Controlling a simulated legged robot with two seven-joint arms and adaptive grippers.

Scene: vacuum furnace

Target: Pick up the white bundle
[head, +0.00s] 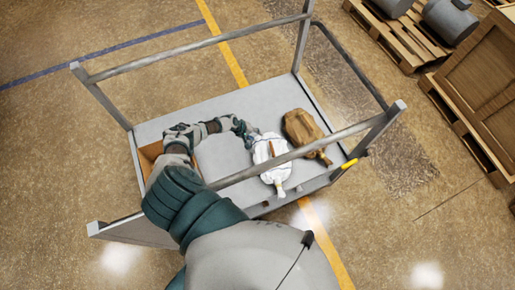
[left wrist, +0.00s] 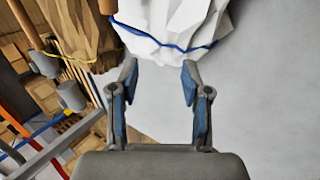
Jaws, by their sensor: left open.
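The white bundle (head: 268,153) lies on the grey cart's shelf, with a narrow tied end towards the front edge. My left gripper (head: 249,134) is at its upper left end, with the jaws open. In the left wrist view the white bundle (left wrist: 170,22) shows pale, faceted sides and a blue cord across it. It lies just beyond the open fingertips of my left gripper (left wrist: 159,80), and nothing is between the fingers. I cannot tell whether a fingertip touches it. My right gripper is not in view.
A brown bundle (head: 302,130) lies right of the white one. The cart has a grey shelf (head: 222,154) and raised rails (head: 290,155), one crossing in front of the bundles. An open brown box (head: 150,153) sits at the left end. Pallets (head: 412,45) stand at upper right.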

